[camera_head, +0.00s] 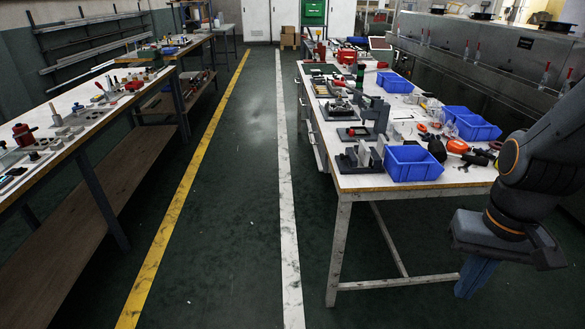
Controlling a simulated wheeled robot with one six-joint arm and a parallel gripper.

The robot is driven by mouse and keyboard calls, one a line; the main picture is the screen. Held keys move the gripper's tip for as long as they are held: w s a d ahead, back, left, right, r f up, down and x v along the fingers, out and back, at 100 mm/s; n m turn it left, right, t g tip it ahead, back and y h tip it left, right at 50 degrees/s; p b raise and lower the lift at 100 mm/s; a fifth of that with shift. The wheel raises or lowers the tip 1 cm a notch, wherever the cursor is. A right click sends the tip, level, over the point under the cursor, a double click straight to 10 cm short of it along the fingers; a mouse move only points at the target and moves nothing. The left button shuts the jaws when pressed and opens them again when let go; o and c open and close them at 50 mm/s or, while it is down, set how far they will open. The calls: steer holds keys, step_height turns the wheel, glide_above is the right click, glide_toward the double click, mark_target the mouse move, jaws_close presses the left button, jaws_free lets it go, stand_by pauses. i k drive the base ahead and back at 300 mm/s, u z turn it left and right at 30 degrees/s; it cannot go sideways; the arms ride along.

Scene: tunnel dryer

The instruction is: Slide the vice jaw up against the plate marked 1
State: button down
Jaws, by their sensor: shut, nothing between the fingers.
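My gripper (474,289) hangs at the lower right, in front of the right table's near end and apart from everything on the table. Its fingers point down and are shut, with nothing held. What may be the vice is a small dark device (347,166) with upright light-grey plates, at the table's near left corner, left of a blue bin. The plates are too small to read any number, so I cannot tell which is marked 1. I cannot make out which part is the sliding jaw or how wide its gap is.
The right table (410,188) carries blue bins (412,163), a grey upright fixture (378,112), orange and black tools and several dark devices. A long bench (60,150) with tools stands at left. The floor aisle between them, with yellow and white lines, is clear.

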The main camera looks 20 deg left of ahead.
mark_target(351, 155)
steer(key=u, duration=0.8)
steer(key=k, duration=1.1)
steer(key=u, duration=1.05)
steer(key=i, duration=0.95)
steer(key=z, duration=0.4)
steer(key=i, duration=0.95)
steer(key=z, duration=1.4)
steer(key=i, duration=0.55)
steer(key=z, duration=0.5)
